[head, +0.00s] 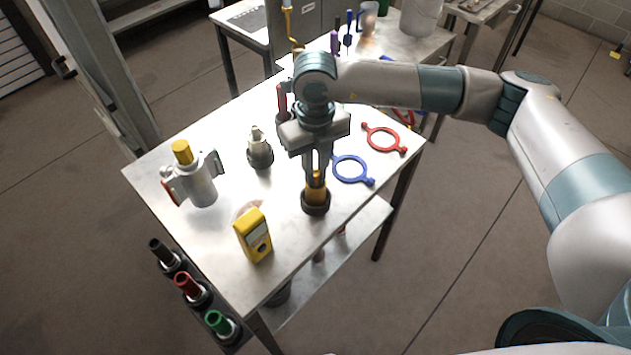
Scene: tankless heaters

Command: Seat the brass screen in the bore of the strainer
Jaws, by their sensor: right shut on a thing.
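The brass screen (316,191) is a gold-brown cylinder standing upright in a black ring-like holder (315,207) near the table's right front edge. My right gripper (317,172) points down from above, its fingers shut on the screen's upper part. The screen's lower end is hidden by the holder. A silver body (201,188) with a yellow cylinder on top and side clips stands at the left. A smaller grey fitting (260,153) with a narrow top stands at the middle. I cannot tell which is the strainer, and no open bore shows clearly. My left gripper is not in view.
A yellow meter (253,234) stands near the front of the metal table (225,140). A blue ring tool (351,182) and a red one (384,151) lie at the right. Black, red and green handles (187,285) hang off the left front edge.

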